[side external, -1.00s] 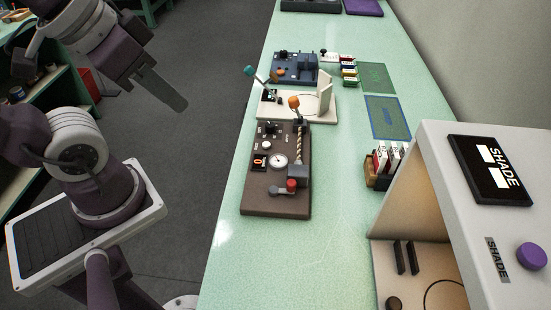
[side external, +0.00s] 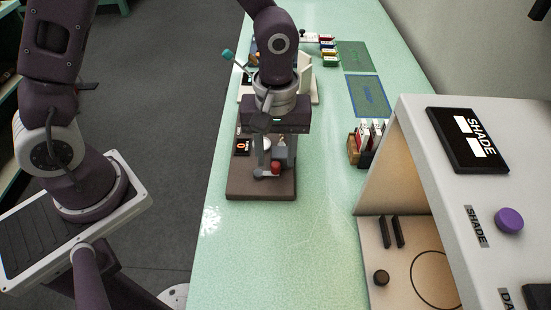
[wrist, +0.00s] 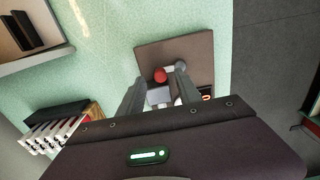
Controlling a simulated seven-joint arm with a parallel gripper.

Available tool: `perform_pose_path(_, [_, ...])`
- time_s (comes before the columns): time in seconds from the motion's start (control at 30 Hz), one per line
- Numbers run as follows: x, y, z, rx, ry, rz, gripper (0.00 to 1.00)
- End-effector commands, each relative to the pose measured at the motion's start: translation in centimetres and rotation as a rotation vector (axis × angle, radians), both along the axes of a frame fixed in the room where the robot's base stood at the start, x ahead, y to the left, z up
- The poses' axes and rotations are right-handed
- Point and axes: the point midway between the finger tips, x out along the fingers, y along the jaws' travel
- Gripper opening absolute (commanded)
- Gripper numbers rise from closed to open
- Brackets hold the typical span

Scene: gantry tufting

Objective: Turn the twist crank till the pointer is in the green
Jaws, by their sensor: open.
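The brown twist unit (side external: 262,187) sits on the green bench. Its crank has a red knob (side external: 275,168), which also shows in the wrist view (wrist: 160,75). My gripper (side external: 274,165) points down over the unit, fingers apart. In the wrist view the red knob appears between my open fingertips (wrist: 160,73); I cannot tell whether either finger touches it. The dial is mostly hidden behind my gripper in the side view, so its pointer and green zone cannot be read. A small display with an orange digit (side external: 243,147) shows left of the fingers.
A pale fixture (side external: 245,95) with a teal-knobbed lever (side external: 228,55) stands close behind. A wooden box of cards (side external: 355,148) is to the right. The large white SHADE booth (side external: 440,200) stands at the front right. Bench left of the booth is clear.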

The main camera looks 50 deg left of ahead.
Motion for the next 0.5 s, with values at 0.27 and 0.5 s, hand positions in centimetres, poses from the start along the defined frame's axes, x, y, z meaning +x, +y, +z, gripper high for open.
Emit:
perform_pose_path(0.27, [0.0,0.0,-2.2,0.001,-0.001,0.000,0.41])
perform_pose_path(0.5, [0.0,0.0,-2.2,0.001,-0.001,0.000,0.23])
